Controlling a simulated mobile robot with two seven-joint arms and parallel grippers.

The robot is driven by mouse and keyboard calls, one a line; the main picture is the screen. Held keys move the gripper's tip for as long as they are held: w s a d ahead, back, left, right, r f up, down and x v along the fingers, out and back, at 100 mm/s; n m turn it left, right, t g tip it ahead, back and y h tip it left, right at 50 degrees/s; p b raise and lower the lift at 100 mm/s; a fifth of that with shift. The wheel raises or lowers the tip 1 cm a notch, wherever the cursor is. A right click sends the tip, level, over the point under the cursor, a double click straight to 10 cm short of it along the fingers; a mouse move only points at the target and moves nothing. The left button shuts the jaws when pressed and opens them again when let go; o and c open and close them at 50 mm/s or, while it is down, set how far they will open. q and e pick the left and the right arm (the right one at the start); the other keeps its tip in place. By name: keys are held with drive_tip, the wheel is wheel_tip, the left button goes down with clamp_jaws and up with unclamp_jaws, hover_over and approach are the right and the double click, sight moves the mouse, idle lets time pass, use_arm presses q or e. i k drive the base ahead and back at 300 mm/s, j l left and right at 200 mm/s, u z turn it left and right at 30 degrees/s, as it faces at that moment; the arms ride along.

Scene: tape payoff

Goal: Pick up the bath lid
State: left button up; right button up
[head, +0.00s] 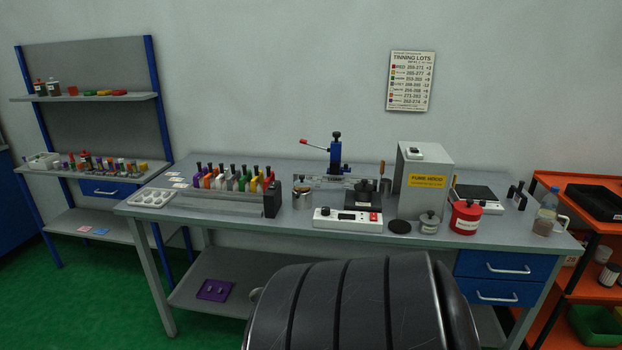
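A flat dark round disc (399,227), which looks like the bath lid, lies on the grey workbench (310,232) near its front edge. It sits just right of a white control unit (347,220) with a display and a red part. Behind that unit stands a dark pot-like bath (366,188) on a black base; I cannot tell whether its top is covered. Neither of my grippers shows in the head view.
A red pot (465,217) and a small metal jar (429,222) stand right of the disc. The white fume hood box (425,185) rises behind. A metal cup (302,196) and a rack of coloured-handled tools (234,184) stand left. Large dark ribbed part of me fills the bottom centre.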

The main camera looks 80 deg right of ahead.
sight(301, 181)
drive_tip(key=z, duration=1.5)
drive_tip(key=i+l+z, duration=0.15)
drive_tip(key=l+z, duration=0.15)
drive_tip(key=z, duration=0.15)
drive_tip(key=i+l+z, duration=0.2)
drive_tip(key=z, duration=0.25)
